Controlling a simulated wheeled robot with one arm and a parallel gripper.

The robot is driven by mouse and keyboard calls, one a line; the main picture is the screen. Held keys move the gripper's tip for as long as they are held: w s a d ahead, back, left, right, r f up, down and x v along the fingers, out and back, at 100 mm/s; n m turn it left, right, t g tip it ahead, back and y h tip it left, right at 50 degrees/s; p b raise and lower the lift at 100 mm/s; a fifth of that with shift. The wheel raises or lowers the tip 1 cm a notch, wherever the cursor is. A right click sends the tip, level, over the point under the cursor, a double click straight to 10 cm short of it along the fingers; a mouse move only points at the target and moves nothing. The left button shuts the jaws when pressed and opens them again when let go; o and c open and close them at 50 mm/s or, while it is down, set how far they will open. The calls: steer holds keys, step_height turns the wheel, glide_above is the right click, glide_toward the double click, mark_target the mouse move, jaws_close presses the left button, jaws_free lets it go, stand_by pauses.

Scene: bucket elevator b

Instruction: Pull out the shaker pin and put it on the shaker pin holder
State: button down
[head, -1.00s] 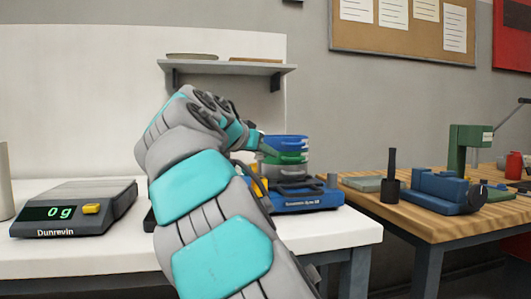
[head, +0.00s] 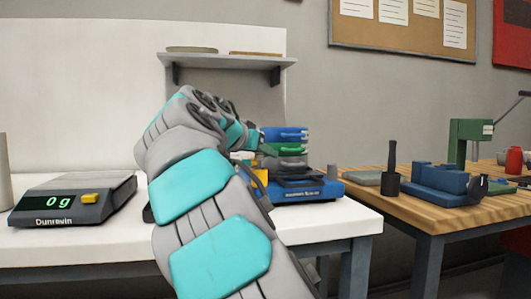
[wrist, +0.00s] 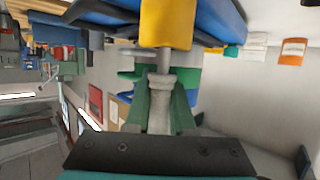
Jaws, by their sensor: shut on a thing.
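My gripper (wrist: 161,100) is shut on a grey pin (wrist: 160,84), the shaker pin by its look. In the wrist view the pin's thin shaft runs up to a yellow block (wrist: 167,24) on the blue machine's side; I cannot tell how deep it sits. In the head view the blue shaker (head: 305,191) stands on the white table with blue and green sieves (head: 287,150) above it. My gripper (head: 259,145) is at its left side, and my arm hides much of that side. Yellow parts (head: 260,176) show beside my arm. I cannot single out the pin holder.
A scale (head: 72,200) reading 0 g stands at the left of the white table (head: 100,249). A shelf (head: 226,62) hangs behind my arm. A wooden bench (head: 440,214) with a blue vise-like device (head: 440,183) and a green press (head: 470,143) stands at the right.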

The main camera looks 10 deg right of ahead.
mark_target(258, 157)
steer(key=shift+f+b, duration=0.9)
steer(key=shift+f, duration=0.2)
steer(key=c, duration=0.7)
jaws_free()
steer(key=shift+r, duration=0.1)
steer(key=v, duration=0.8)
steer(key=shift+d, duration=0.1)
